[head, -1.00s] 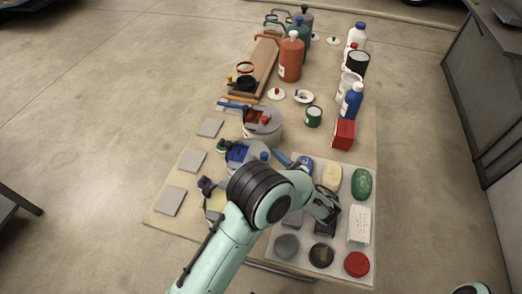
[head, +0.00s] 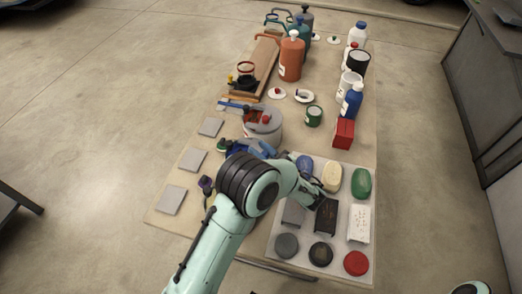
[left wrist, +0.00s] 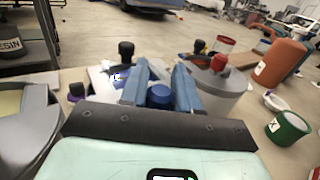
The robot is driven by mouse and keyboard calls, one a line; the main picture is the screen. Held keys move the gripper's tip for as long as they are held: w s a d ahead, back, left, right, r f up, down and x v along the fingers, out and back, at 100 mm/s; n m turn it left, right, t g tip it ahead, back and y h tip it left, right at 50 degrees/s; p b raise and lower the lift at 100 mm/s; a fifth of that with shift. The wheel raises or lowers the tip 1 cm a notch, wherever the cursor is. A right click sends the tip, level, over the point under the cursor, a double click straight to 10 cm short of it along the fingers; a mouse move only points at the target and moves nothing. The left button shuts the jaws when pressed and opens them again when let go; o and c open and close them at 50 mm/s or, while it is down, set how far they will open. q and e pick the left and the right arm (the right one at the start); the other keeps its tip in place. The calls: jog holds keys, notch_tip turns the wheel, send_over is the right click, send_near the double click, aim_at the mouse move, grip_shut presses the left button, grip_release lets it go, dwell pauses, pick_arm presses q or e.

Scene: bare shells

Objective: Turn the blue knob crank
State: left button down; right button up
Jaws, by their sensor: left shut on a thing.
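The blue knob (left wrist: 159,96) stands between the two blue-grey fingers of my left gripper (left wrist: 160,84) in the left wrist view. The gripper is shut on it. In the head view my left gripper (head: 264,148) reaches leftward over the blue-topped unit in the middle of the table, and its fingers largely cover the knob. The crank arm under the knob is hidden by the fingers and wrist. My right gripper is not in view.
A grey canister (head: 264,130) with a red knob stands just behind. A black knob (left wrist: 126,50) and a purple knob (left wrist: 76,92) are close on the left. A pale tray (head: 342,250) with soap-like blocks lies at the right front. Bottles (head: 291,58) stand further back.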

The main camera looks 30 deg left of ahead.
pick_arm(q)
jog(key=m+t, duration=0.1)
jog(key=m+t+h, duration=0.1)
jog(key=t, duration=0.1)
jog(key=shift+s, duration=0.3)
jog(key=shift+s+a+m+t+h, duration=0.1)
jog(key=shift+m+t+h, duration=0.55)
jog(key=shift+t, duration=0.15)
jog(key=shift+s+a+m+t+h, duration=0.1)
jog(key=shift+m+t+h, duration=0.55)
jog(key=shift+t, duration=0.15)
jog(key=c, duration=0.9)
grip_release()
jog(key=shift+d, duration=0.1)
jog(key=b+v, duration=0.2)
jog(key=v, duration=1.1)
jog(key=shift+s+d, duration=0.15)
